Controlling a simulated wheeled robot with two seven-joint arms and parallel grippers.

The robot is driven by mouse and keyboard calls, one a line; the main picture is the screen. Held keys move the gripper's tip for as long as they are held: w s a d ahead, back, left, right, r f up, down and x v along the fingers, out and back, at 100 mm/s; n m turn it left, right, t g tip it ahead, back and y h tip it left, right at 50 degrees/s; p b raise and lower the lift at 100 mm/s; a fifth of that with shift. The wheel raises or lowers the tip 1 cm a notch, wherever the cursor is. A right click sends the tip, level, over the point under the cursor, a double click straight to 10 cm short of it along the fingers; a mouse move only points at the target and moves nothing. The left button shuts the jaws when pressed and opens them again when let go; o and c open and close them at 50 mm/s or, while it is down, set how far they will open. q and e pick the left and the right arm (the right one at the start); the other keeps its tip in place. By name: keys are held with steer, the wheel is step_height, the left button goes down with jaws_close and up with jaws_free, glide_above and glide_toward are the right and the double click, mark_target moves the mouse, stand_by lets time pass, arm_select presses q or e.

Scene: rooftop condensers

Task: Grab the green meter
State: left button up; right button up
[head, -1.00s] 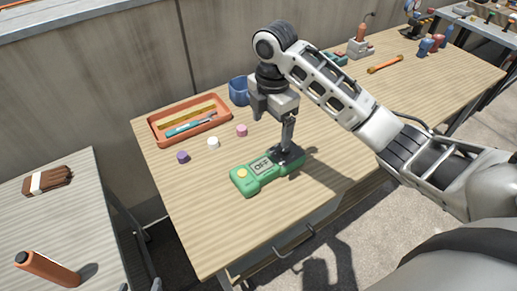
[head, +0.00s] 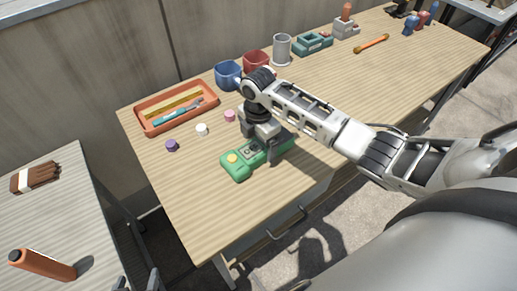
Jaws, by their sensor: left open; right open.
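The green meter (head: 237,165) lies flat on the wooden workbench (head: 215,215), with its yellow button at the left end. My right gripper (head: 272,153) comes down over its middle and right part from above, jaws open. The gripper and wrist hide much of the meter's upper face, including its display. I cannot tell whether the fingers touch it. Only the fingertips of my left gripper (head: 138,282) show at the bottom edge, open and away from the meter.
An orange tray (head: 148,127) with tools stands at the back left. Purple (head: 171,145), white (head: 202,129) and pink (head: 229,115) caps lie near the meter. Blue (head: 228,75) and red (head: 257,61) cups stand behind my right wrist. The bench front is clear.

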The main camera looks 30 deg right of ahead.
steer(key=shift+f, duration=0.95)
steer(key=shift+c, duration=0.3)
steer(key=c, duration=1.1)
steer(key=shift+c, duration=1.1)
steer(key=shift+r, duration=0.15)
